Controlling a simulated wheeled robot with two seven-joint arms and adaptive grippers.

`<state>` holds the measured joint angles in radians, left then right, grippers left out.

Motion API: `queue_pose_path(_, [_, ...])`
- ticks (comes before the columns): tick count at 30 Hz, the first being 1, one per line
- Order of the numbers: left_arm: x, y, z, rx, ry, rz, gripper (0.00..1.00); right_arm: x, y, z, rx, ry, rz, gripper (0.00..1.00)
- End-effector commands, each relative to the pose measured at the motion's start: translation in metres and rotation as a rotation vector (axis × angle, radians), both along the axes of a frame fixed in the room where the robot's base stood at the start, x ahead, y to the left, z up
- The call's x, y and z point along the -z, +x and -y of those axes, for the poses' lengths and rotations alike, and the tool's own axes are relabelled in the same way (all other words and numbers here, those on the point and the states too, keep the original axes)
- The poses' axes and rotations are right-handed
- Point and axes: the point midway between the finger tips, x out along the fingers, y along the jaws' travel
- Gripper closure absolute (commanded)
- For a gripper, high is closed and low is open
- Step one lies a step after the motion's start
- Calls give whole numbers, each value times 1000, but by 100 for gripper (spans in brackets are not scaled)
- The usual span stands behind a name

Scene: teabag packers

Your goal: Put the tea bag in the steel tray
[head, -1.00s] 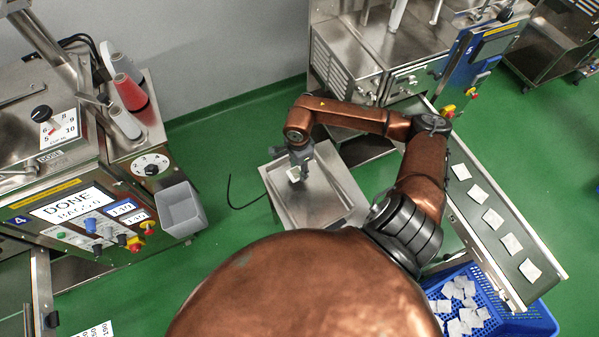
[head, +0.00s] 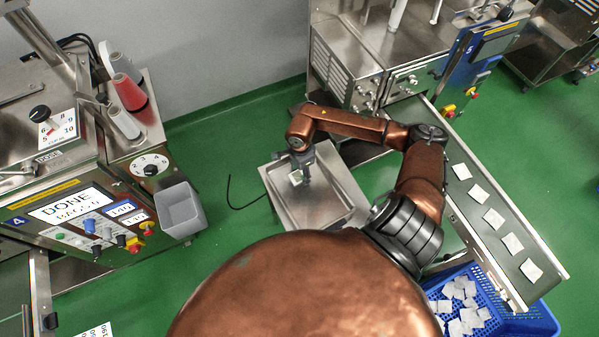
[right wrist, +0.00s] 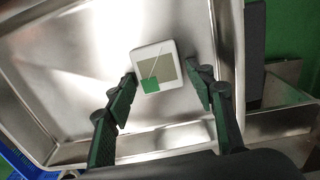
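A white tea bag with a green tag (right wrist: 156,66) lies flat on the floor of the steel tray (right wrist: 60,75). In the head view the tea bag (head: 295,177) is in the far part of the steel tray (head: 325,208). My right gripper (right wrist: 163,80) is open, with a finger on each side of the bag and gaps between. The bag appears beyond the fingertips, and neither finger visibly touches it. In the head view the right gripper (head: 305,180) points down into the tray beside the bag. My left gripper is not in view.
A conveyor (head: 462,195) with several tea bags runs along the right. A blue crate (head: 515,320) with several bags stands below its end. A grey bin (head: 180,210) hangs on the left machine (head: 90,215).

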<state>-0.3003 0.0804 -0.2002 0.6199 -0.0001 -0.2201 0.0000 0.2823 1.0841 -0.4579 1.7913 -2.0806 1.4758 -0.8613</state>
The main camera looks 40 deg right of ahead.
Motion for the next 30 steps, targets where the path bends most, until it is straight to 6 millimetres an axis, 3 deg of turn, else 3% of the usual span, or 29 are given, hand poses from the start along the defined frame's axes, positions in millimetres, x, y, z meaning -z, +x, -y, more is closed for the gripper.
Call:
queue_pose_path(14, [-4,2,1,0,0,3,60,-10,1,1,0,-1,2,44])
queue_pose_path(30, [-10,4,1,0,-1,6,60,-110,1,0,0,-1,3,44])
